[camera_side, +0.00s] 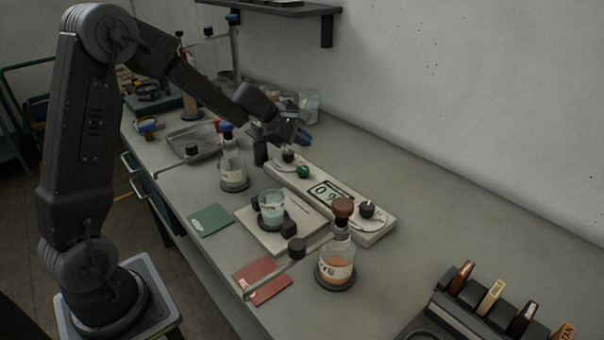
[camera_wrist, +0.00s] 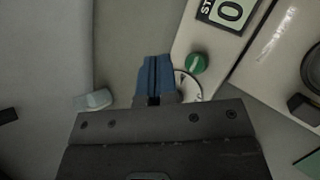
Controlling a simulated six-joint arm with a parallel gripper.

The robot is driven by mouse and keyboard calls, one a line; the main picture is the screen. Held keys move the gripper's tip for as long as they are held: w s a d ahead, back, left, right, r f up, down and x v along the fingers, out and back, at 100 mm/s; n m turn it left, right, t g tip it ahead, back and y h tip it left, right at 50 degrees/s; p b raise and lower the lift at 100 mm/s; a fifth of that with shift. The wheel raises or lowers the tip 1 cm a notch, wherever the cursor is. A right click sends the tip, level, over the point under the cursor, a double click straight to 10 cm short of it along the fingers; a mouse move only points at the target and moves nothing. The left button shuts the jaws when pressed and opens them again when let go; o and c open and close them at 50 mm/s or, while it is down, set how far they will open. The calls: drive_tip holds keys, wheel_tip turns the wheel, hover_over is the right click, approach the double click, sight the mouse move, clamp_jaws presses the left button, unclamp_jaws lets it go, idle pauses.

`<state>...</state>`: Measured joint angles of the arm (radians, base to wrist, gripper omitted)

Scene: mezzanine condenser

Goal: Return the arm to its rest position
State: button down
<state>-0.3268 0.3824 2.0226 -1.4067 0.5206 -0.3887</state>
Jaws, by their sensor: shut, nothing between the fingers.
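My gripper (camera_side: 303,137) hangs above the bench near the far end of a white control panel (camera_side: 378,238). Its blue fingers are together and empty. In the wrist view the shut fingers (camera_wrist: 154,78) lie beside a green button (camera_wrist: 195,63) and partly cover a round white dial (camera_wrist: 187,86). The panel has a digital display (camera_side: 325,193), a green knob (camera_side: 303,172) and dark knobs at both ends. I cannot tell whether the fingertips touch anything.
A beaker (camera_side: 271,208) stands on a white plate. A blue-stoppered flask (camera_side: 232,168) and brown-stoppered orange bottle (camera_side: 336,262) stand nearby. Green (camera_side: 211,220) and red (camera_side: 263,280) mats lie at the front edge. A dark rack (camera_side: 450,315) is lower right; a shelf (camera_side: 275,8) hangs above.

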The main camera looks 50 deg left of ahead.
drive_tip(key=s+d+r+m+g+h, duration=0.1)
drive_tip(key=s+d+r+m+g, duration=0.1)
drive_tip(key=s+d+r+m, duration=0.8)
drive_tip(key=s+d+m+y, duration=0.2)
drive_tip(key=s+m+y, duration=0.2)
drive_tip(key=s+m, duration=0.8)
drive_tip(key=s+f, duration=0.1)
drive_tip(key=s, duration=0.7)
drive_tip(key=shift+s+d+g+y, duration=0.15)
drive_tip(key=shift+s+g+y, duration=0.2)
drive_tip(key=shift+g+y, duration=0.05)
